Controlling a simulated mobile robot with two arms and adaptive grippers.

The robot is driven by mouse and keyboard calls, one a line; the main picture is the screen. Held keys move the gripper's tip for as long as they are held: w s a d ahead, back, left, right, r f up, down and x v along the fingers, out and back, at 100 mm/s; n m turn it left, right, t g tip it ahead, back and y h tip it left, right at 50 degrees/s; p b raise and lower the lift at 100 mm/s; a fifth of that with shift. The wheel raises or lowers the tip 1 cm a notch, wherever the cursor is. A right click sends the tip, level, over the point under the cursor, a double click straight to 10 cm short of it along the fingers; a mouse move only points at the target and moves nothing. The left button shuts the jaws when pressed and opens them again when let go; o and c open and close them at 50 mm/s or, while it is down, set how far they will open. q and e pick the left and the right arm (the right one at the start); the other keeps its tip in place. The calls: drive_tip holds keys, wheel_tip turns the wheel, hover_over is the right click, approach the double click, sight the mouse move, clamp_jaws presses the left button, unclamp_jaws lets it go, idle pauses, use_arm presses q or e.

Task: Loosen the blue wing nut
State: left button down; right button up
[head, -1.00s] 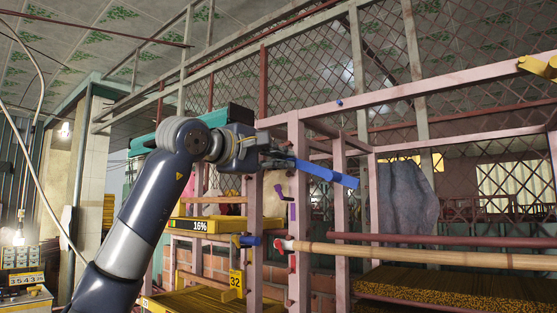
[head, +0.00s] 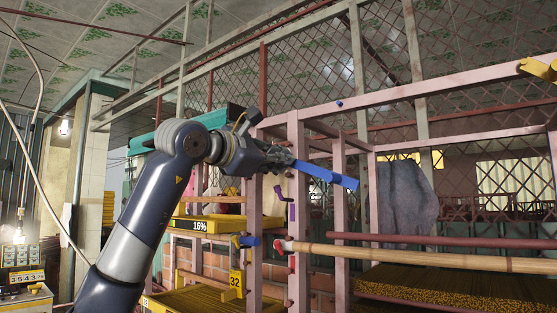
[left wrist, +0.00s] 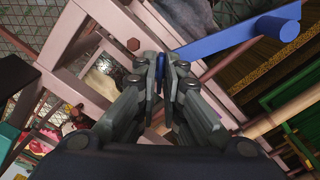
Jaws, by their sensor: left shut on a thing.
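My left gripper (head: 283,159) is at the near pink frame, beside the inner end of a long blue bar (head: 325,174). In the left wrist view its two fingers (left wrist: 162,80) are closed on a narrow blue piece (left wrist: 162,72), which I take for the blue wing nut; the fingers hide most of it. The blue bar (left wrist: 235,40) runs from behind the right fingertip to the upper right and ends in a round blue knob. Whether the bar and the gripped piece are joined cannot be told. My right gripper is not in view.
Pink posts (head: 297,215) and beams surround the gripper closely. A second blue piece (head: 249,240) sits lower on the frame, near a red-tipped bamboo pole (head: 430,257). A purple piece (head: 291,211) is on a post. Yellow trays stand below.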

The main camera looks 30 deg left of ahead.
use_arm(q)
drive_tip(key=n, duration=0.5)
drive_tip(key=shift+d+f+n, duration=0.1)
drive_tip(key=shift+f+n, duration=0.15)
drive_tip(key=shift+n, duration=0.05)
drive_tip(key=n, duration=0.5)
drive_tip(key=shift+b, duration=0.3)
drive_tip(key=shift+n, duration=0.3)
drive_tip(key=c, duration=1.8)
unclamp_jaws()
drive_tip(key=shift+o, duration=0.4)
drive_tip(key=shift+s+r, duration=0.1)
drive_tip(key=shift+r, duration=0.05)
drive_tip(key=s+a, duration=0.1)
drive_tip(key=s, duration=1.1)
